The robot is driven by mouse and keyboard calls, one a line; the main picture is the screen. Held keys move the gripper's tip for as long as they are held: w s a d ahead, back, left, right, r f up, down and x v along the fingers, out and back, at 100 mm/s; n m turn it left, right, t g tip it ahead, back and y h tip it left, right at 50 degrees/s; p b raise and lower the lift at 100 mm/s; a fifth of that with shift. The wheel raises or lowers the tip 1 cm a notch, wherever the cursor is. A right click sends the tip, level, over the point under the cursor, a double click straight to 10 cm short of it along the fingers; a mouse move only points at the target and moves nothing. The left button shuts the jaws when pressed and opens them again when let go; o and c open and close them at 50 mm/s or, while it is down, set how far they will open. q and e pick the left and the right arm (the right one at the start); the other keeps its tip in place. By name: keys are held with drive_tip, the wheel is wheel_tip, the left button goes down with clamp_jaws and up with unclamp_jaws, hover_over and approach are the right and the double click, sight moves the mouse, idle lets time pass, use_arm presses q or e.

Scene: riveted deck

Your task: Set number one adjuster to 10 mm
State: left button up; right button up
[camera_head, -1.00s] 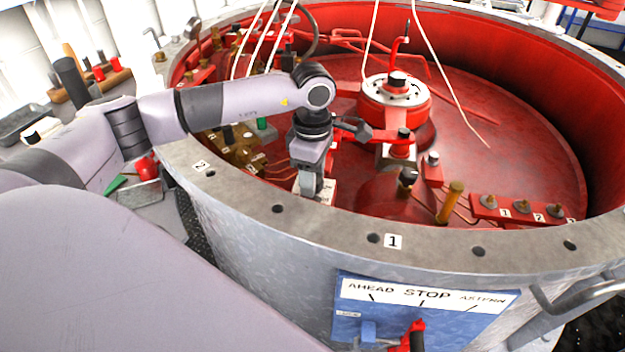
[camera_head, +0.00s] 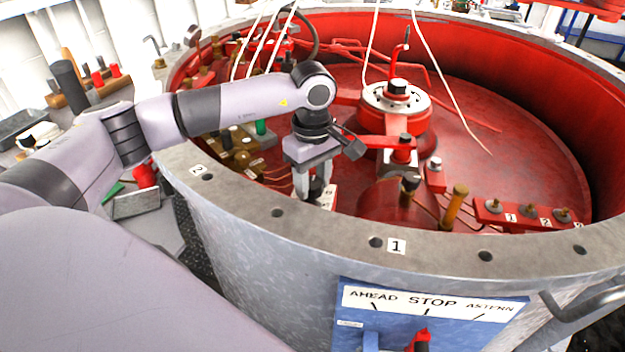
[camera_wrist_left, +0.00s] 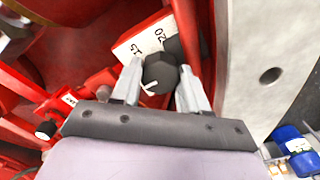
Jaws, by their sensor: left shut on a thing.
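My left gripper (camera_head: 314,194) reaches down inside the red tank near its front rim. It is shut on a black hexagonal knob (camera_wrist_left: 160,72), one finger on each side. The knob has a short white pointer line toward the lower left in the left wrist view. A white scale plate (camera_wrist_left: 143,41) lies beside the knob; 15 and 20 can be read. The pointer's reading cannot be told. The plate (camera_head: 328,197) shows partly behind the fingers in the head view. A number 1 label (camera_head: 397,246) is on the rim to the right. My right gripper is out of view.
The grey rim (camera_head: 330,227) curves close in front of my gripper. A brass post (camera_head: 453,204) and a red numbered strip (camera_head: 525,212) stand to the right. A round hub (camera_head: 397,97) is behind, with white cords hanging nearby. A blue AHEAD/STOP/ASTERN panel (camera_head: 430,316) is on the outer wall.

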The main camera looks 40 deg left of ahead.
sight(312, 182)
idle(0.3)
use_arm(q)
drive_tip(key=o, duration=1.1)
drive_tip(key=shift+c, duration=0.2)
drive_tip(key=shift+r, duration=0.15)
wheel_tip(312, 182, up, 7)
